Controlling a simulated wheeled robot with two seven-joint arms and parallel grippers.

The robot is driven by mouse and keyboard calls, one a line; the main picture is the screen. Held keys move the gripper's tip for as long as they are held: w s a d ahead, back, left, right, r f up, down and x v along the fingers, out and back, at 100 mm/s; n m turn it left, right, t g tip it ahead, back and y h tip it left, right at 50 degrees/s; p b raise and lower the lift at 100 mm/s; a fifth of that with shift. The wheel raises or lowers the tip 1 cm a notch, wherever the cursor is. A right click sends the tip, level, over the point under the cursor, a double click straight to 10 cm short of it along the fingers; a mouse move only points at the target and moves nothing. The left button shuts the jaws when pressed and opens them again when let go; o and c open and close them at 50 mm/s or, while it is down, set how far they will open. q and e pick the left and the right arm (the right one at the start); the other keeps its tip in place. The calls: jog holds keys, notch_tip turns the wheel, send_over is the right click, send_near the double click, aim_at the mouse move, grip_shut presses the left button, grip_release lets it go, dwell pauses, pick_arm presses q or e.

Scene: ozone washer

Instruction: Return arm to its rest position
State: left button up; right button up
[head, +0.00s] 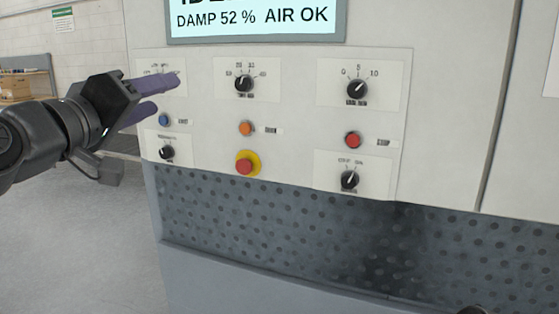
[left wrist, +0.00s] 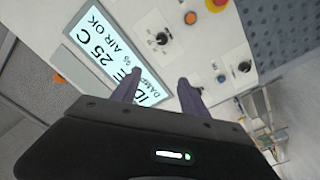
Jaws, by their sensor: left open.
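My left gripper (head: 168,94) is open and empty, in front of the upper left of the control panel (head: 205,110). Its dark purple fingers point right and cover most of the upper-left dial in the head view. In the left wrist view the two fingers (left wrist: 158,84) stand apart with nothing between them, against the display (left wrist: 100,42). A blue button (head: 165,120) lies just below the lower finger; it also shows in the left wrist view (left wrist: 221,79). I cannot tell whether the fingers touch the panel. My right gripper does not show.
The display (head: 255,18) reads "DAMP 52 % AIR OK". The panel holds black knobs (head: 244,83), an orange button (head: 246,128), a red button (head: 353,140) and a red-on-yellow stop button (head: 245,166). A perforated dark strip (head: 280,215) runs below. Open floor (head: 70,240) lies at left.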

pick_arm(q)
jog(key=w+d+f+g+y, duration=0.1)
jog(key=w+f, duration=0.4)
jog(key=f, duration=0.6)
jog(key=w+d+f+g+y, duration=0.15)
jog(key=w+f, duration=0.45)
jog(key=f, duration=0.6)
jog(key=s+d+f+m+g, duration=0.1)
jog(key=d+f+g, duration=0.1)
jog(key=f, duration=1.2)
jog(key=s+d+f+g, duration=0.1)
jog(key=f+g, duration=0.2)
jog(key=f, duration=1.1)
jog(key=s+d+f+m+g, duration=0.1)
jog(key=s+d+f+g, duration=0.1)
jog(key=s+f, duration=0.5)
jog(key=s+d+f+g, duration=0.1)
jog(key=s+f+g, duration=0.15)
jog(key=f, duration=0.85)
jog(key=s+d+f+g, duration=0.2)
jog(key=s+f, duration=0.5)
jog(key=s, duration=0.4)
jog(key=s+d+f+g, duration=0.1)
jog(key=s+f+g, duration=0.2)
jog(key=s+f, duration=0.5)
jog(key=s, duration=0.4)
jog(key=shift+d+m, duration=0.3)
jog(key=shift+d, duration=0.1)
jog(key=shift+h, duration=0.25)
